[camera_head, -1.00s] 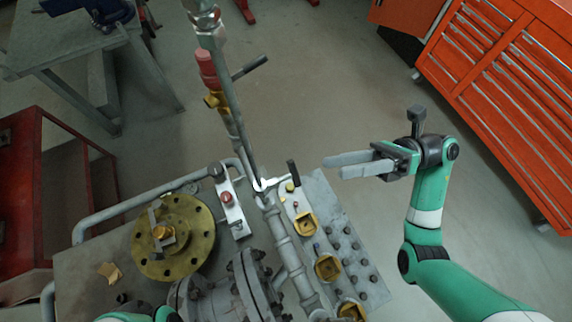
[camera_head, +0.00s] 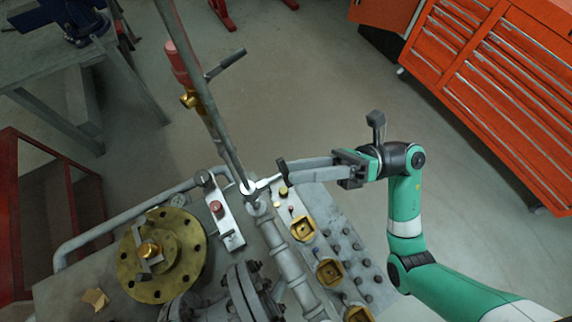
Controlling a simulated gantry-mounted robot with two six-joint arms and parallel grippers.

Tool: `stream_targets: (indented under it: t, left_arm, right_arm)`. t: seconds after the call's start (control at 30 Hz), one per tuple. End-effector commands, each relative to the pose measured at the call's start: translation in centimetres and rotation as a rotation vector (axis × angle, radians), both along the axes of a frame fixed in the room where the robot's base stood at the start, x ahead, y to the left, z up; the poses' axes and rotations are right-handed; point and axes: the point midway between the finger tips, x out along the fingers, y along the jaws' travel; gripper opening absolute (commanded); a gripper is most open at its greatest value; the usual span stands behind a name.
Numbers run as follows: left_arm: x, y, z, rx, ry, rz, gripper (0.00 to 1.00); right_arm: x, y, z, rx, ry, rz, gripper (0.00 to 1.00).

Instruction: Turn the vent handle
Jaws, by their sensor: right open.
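A small lever with a white arm and a black grip (camera_head: 282,173), which looks like the vent handle, sticks out to the right from the vertical grey pipe. My right gripper (camera_head: 291,172) comes in from the right with its grey fingers level and pointing left. Its fingertips are at the black grip, which is partly hidden by them. The right gripper is open; I cannot tell whether a finger touches the grip. A second black lever (camera_head: 225,64) sticks out beside a red-capped valve (camera_head: 178,62) higher on the pipe. My left gripper is not in view.
A brass flange (camera_head: 190,258) and a grey plate with a red button (camera_head: 216,207) are left of the pipe. Brass square fittings (camera_head: 302,229) and several bolts lie below my right gripper. An orange tool cabinet (camera_head: 490,90) stands at the upper right, with open floor between.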

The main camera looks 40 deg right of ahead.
Motion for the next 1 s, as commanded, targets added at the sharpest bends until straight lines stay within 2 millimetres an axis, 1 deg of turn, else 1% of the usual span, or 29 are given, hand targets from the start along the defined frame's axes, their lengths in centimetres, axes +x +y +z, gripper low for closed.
stream_targets:
  t: [0.03, 0.1, 0.2, 0.47, 0.5, 0.57, 0.7, 1.0]
  left_arm:
    - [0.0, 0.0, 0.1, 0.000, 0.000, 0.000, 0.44]
    - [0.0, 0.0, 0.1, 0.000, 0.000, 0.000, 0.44]
    - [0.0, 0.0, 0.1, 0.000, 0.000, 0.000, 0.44]
    - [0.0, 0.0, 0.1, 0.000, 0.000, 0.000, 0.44]
    - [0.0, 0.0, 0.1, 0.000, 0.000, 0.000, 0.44]
    - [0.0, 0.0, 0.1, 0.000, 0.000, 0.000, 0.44]
    - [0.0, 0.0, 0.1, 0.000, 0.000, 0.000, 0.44]
    - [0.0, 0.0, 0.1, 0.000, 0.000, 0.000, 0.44]
  right_arm:
    - [0.3, 0.8, 0.2, -0.001, 0.000, 0.004, 0.44]
    - [0.6, 1.6, 0.5, -0.001, 0.000, 0.002, 0.44]
    - [0.9, 2.2, 0.7, 0.000, -0.001, 0.000, 0.44]
    - [1.0, 2.3, 0.7, 0.000, 0.000, -0.001, 0.44]
    - [1.0, 2.3, 0.7, 0.000, 0.000, -0.001, 0.37]
    - [1.0, 2.3, 0.7, 0.000, 0.000, -0.001, 0.26]
    - [0.9, 2.3, 0.7, 0.000, 0.000, -0.001, 0.01]
    - [0.9, 2.3, 0.7, 0.000, 0.000, -0.001, 0.00]
